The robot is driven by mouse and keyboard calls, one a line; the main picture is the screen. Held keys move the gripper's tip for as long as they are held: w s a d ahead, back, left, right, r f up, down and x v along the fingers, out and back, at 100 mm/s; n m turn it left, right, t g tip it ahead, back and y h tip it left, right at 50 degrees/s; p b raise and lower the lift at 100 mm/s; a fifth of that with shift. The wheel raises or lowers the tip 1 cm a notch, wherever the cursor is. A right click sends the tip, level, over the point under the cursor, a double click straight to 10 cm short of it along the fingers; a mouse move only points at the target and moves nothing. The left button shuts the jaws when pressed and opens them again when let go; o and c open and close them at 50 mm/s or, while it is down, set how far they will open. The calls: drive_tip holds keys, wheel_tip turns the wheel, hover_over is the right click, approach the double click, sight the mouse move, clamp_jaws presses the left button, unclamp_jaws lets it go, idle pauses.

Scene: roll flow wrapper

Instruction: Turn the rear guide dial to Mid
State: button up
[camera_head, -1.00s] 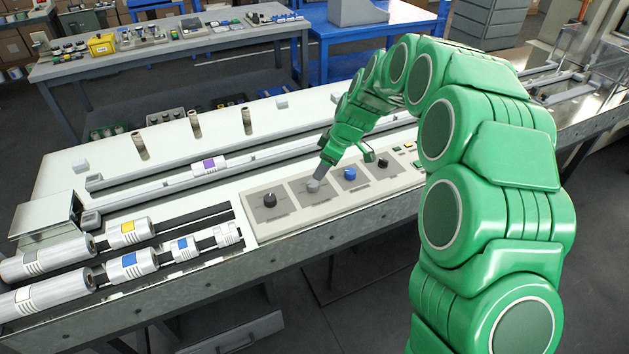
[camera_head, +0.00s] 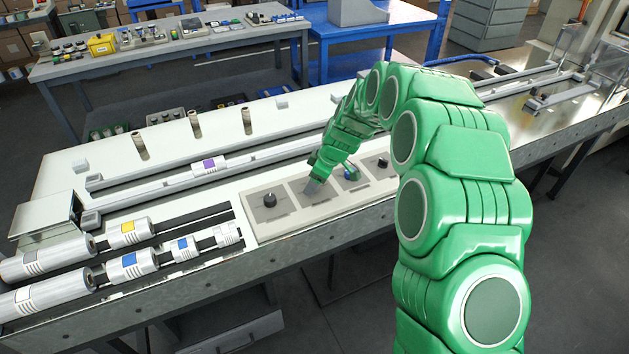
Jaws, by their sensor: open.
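A pale control panel (camera_head: 322,210) on the machine's front edge bears a row of dials on grey plates. A black dial (camera_head: 269,200) is at its left end, a blue dial (camera_head: 350,174) is right of the middle, and another black dial (camera_head: 382,162) is further right. The labels are too small to read, so I cannot tell which is the rear guide dial. My gripper (camera_head: 314,186) is open and points down over the second plate from the left. It largely hides that plate's dial, and I cannot tell whether it touches it.
White film rolls (camera_head: 45,263) lie on shafts to the left of the panel. Long rails with a purple-marked roll (camera_head: 210,165) run behind it, and upright posts (camera_head: 195,124) stand further back. My arm covers the panel's right end.

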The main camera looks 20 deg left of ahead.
drive_tip(key=shift+c, duration=0.3)
drive_tip(key=c, duration=1)
drive_tip(key=shift+o, duration=0.2)
